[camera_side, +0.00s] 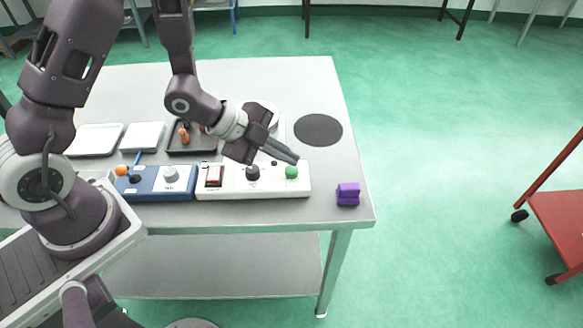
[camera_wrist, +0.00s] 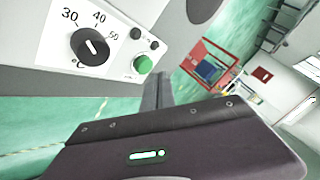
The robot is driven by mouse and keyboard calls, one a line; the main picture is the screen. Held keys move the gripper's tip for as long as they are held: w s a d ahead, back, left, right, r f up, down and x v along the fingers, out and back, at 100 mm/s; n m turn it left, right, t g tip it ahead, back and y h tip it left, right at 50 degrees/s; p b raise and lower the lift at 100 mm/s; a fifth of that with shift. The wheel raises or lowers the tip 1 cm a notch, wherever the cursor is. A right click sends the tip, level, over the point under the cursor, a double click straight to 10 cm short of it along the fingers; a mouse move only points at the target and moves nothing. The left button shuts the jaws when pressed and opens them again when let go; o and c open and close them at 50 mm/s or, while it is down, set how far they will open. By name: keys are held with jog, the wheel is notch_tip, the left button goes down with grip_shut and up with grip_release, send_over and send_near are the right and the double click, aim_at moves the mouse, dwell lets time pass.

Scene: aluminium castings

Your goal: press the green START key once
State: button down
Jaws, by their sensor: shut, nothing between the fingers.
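The green START key (camera_side: 291,172) is a round button at the right end of a white control panel (camera_side: 230,193). In the wrist view the green key (camera_wrist: 143,64) sits beside a black dial (camera_wrist: 90,46) marked 30, 40, 50, with small dark buttons near it. My gripper (camera_side: 294,159) is shut and empty, its fingertips just above and behind the green key in the side view. In the wrist view my gripper (camera_wrist: 159,80) has its fingertips near the key's right side. I cannot tell whether they touch it.
A red rocker switch (camera_side: 214,175) is on the same panel. A blue box (camera_side: 155,182) with a knob stands to its left. A purple block (camera_side: 348,194) lies to the right, and a dark round disc (camera_side: 318,130) lies behind. The table's right edge is close by.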

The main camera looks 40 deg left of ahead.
aim_at(287, 169)
jog(key=shift+f, duration=0.2)
jog(key=shift+f, duration=0.25)
jog(key=shift+f, duration=0.45)
dwell(0.7)
dwell(0.3)
jog(key=shift+r, duration=0.9)
jog(key=shift+r, duration=2.5)
